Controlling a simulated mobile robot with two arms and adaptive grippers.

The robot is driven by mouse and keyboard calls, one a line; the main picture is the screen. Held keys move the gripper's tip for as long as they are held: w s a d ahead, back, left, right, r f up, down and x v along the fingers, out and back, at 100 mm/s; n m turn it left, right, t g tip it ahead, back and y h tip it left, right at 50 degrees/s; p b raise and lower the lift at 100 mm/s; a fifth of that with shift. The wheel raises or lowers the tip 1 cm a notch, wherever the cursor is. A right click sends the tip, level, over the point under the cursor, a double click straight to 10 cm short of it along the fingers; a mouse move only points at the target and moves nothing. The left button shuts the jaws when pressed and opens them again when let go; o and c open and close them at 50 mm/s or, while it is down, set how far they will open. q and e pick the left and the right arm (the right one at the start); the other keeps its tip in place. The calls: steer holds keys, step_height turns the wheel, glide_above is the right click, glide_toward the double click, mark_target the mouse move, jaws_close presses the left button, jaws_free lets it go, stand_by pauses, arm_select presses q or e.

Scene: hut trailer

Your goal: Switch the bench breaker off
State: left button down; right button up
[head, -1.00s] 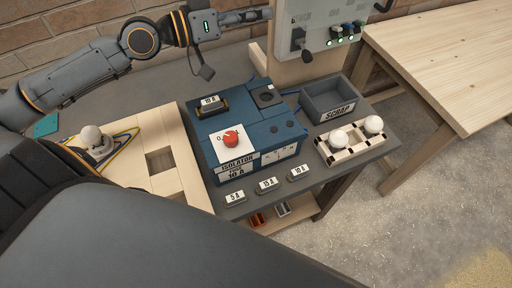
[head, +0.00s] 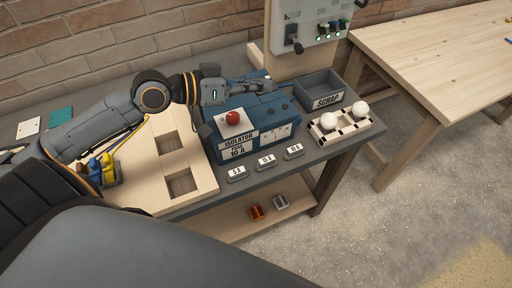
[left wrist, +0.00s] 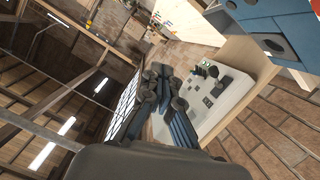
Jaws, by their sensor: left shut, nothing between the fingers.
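The grey panel (head: 310,18) stands upright on a wooden post behind the bench, with a black lever (head: 292,36) on its left and several small switches above green lights. The blue isolator box (head: 262,118) on the bench has a red knob (head: 232,117) on a white plate. My left gripper (head: 266,79) is shut and empty, over the back of the blue box and lower left of the panel. In the left wrist view, the shut fingers (left wrist: 160,76) appear beside the panel (left wrist: 225,98); contact cannot be told. My right gripper is not in view.
A grey scrap tray (head: 345,98) and a rack with white bulbs (head: 335,127) sit right of the box. Several labelled fuses (head: 265,160) lie in front. A wooden board (head: 140,180) is at left. A wooden table (head: 440,55) stands right.

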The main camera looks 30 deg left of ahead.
arm_select(q)
steer(key=s+d+f+g+y, duration=0.1)
steer(key=s+f, duration=0.2)
steer(key=f, duration=0.3)
steer(key=s+d+f+g+y, duration=0.1)
steer(key=s+f+y, duration=0.1)
steer(key=f, duration=0.5)
steer(key=shift+s+d+m, duration=0.3)
steer(key=shift+s, duration=0.3)
steer(key=shift+f, duration=0.1)
steer(key=s+f+n+g+y, duration=0.3)
steer(key=s+f+g+y, duration=0.25)
steer(key=s+f, duration=0.7)
steer(key=s+a+f+g+y+b, duration=0.1)
steer(key=s+f, duration=0.1)
steer(key=f, duration=1.1)
steer(key=s+f+g, duration=0.1)
steer(key=s+f, duration=0.1)
steer(key=f, duration=1.1)
steer(key=s+a+f+b, duration=0.1)
steer(key=s+a+f, duration=0.2)
steer(key=s+f, duration=1.3)
steer(key=shift+s+a+f+m+g, duration=0.15)
steer(key=shift+s+f+m+g, duration=0.2)
steer(key=shift+f, duration=0.3)
